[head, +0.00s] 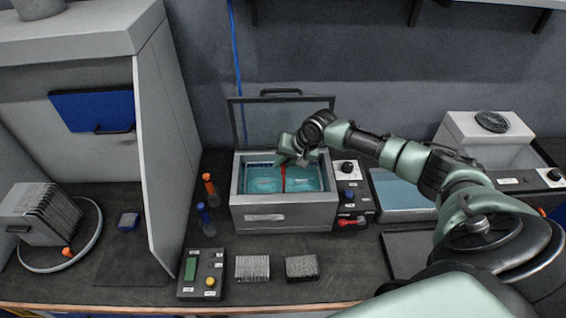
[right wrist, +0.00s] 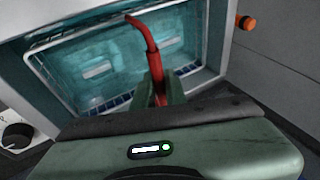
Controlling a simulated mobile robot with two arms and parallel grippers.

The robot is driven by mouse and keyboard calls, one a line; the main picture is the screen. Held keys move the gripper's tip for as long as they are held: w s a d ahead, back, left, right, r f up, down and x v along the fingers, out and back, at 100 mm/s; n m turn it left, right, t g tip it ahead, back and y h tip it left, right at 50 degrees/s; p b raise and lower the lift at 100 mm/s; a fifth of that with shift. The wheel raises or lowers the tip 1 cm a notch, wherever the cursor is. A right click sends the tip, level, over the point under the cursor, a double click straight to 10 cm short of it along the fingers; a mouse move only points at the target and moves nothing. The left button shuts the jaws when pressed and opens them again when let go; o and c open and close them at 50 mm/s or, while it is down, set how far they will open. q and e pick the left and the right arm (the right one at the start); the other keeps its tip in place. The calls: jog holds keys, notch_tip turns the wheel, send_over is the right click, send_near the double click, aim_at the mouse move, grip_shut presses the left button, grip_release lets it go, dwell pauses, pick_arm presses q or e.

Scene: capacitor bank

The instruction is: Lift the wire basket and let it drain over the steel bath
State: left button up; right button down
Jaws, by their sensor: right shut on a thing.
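The steel bath (head: 285,219) stands open on the bench, with teal liquid inside. The wire basket (head: 260,163) sits in the bath; its wire rim and a strip of mesh show in the right wrist view (right wrist: 36,72). Its red handle (head: 284,180) rises from the middle and also shows in the right wrist view (right wrist: 152,58). My right gripper (head: 292,157) is over the bath, shut on the red handle. The fingers partly hide the grip in the head view. Most of the basket looks down inside the bath. My left gripper is not in view.
The bath's raised lid (head: 262,110) stands behind it. A control box with a black knob (head: 347,168) adjoins its right side. Orange (head: 209,184) and blue (head: 205,219) handled tools stand left. A keypad box (head: 201,274) and two finned blocks (head: 252,268) lie in front.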

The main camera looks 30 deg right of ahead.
jog(key=shift+r+p, duration=3.55)
jog(key=shift+r, duration=1.75)
